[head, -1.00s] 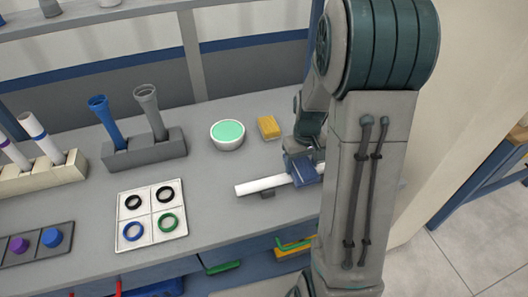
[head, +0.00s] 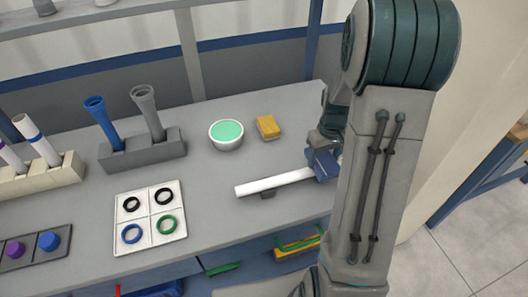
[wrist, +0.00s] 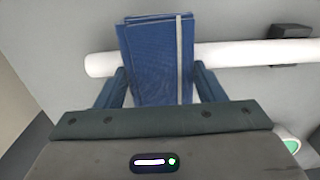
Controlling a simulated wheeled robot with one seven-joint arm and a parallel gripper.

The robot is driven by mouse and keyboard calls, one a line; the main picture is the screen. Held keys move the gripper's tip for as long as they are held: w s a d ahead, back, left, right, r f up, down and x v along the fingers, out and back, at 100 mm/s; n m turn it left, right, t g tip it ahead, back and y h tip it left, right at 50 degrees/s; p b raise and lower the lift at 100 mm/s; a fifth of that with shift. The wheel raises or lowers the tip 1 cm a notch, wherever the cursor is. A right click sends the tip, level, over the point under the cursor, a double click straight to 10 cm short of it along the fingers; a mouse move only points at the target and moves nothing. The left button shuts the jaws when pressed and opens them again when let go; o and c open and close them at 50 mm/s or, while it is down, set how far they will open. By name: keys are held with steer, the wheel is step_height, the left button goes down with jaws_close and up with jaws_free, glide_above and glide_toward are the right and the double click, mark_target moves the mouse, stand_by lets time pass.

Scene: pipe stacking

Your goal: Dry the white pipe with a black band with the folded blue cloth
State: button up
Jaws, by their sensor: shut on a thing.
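The white pipe (head: 275,182) lies level on the table, raised on small dark rests. It also shows in the wrist view (wrist: 235,54), running from side to side. No black band shows on its visible part. The folded blue cloth (wrist: 150,60), with a pale stripe near one edge, lies across the pipe and covers a section near one end. My gripper (wrist: 162,88) is shut on the cloth, with one finger at each side of it. In the head view the cloth (head: 325,165) is partly hidden by my arm, at the pipe's right part.
A bowl of green liquid (head: 226,134) and a yellow sponge (head: 268,127) stand behind the pipe. A white tray of rings (head: 150,245) is to the left. A grey rack (head: 145,155) holds a blue and a grey pipe. A cream rack (head: 50,176) stands farther left.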

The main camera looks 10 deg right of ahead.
steer(key=shift+w+d, duration=0.1)
steer(key=shift+d, duration=0.55)
steer(key=shift+r+p, duration=0.25)
steer(key=shift+p, duration=0.05)
steer(key=shift+w+r, duration=0.1)
steer(key=shift+r, duration=0.85)
steer(key=shift+r+p, duration=0.55)
steer(key=shift+p, duration=0.1)
steer(key=shift+r+p, duration=1.65)
steer(key=shift+r, duration=0.7)
